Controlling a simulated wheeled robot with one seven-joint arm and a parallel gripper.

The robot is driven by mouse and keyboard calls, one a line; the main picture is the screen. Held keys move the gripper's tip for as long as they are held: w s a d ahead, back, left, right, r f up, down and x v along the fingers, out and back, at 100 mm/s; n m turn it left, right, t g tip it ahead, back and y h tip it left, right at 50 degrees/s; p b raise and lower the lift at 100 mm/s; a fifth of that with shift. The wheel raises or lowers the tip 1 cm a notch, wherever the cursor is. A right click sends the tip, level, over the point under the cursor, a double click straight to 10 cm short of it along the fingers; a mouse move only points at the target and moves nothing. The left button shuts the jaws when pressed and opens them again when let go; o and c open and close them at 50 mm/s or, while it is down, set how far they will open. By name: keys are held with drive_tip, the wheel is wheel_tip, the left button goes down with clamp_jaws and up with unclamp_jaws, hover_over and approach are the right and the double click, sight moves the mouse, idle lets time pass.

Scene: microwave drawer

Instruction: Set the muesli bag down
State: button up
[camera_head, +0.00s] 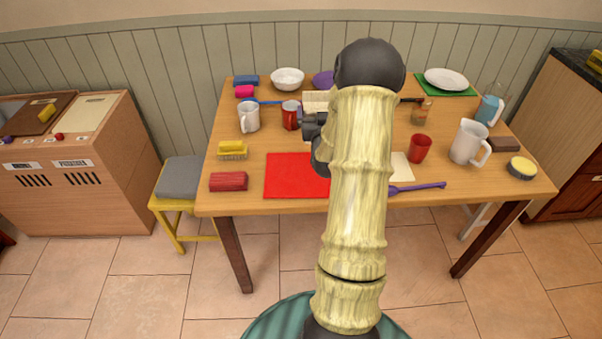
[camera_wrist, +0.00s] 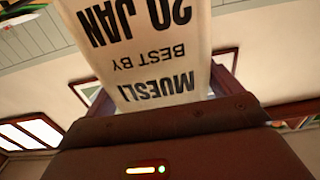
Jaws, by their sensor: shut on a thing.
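The muesli bag (camera_wrist: 150,50) is pale, with dark print reading "MUESLI", "BEST BY" and "20 JAN", upside down in the wrist view. My gripper (camera_wrist: 165,108) is shut on it, and the bag reaches up past the top of that view. In the head view my gripper (camera_head: 306,123) is over the middle of the wooden table (camera_head: 240,200), just right of a red mug (camera_head: 290,115). My arm hides much of the area there. I cannot tell if a pale printed thing (camera_head: 316,100) behind my gripper is the bag.
A red mat (camera_head: 294,176) lies at the front. A white mug (camera_head: 249,115), yellow sponge (camera_head: 233,149) and red block (camera_head: 228,181) are left. A red cup (camera_head: 419,148), white pitcher (camera_head: 468,142) and purple utensil (camera_head: 415,187) are right. A bowl (camera_head: 287,79) stands behind.

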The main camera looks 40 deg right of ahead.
drive_tip(key=shift+s+f, duration=0.15)
drive_tip(key=shift+f, duration=1.25)
drive_tip(key=shift+s+f, duration=0.1)
drive_tip(key=shift+f, duration=1.3)
wheel_tip(320, 180, down, 4)
drive_tip(key=shift+d+f, duration=0.1)
drive_tip(key=shift+f, duration=0.05)
drive_tip(key=shift+w, duration=0.1)
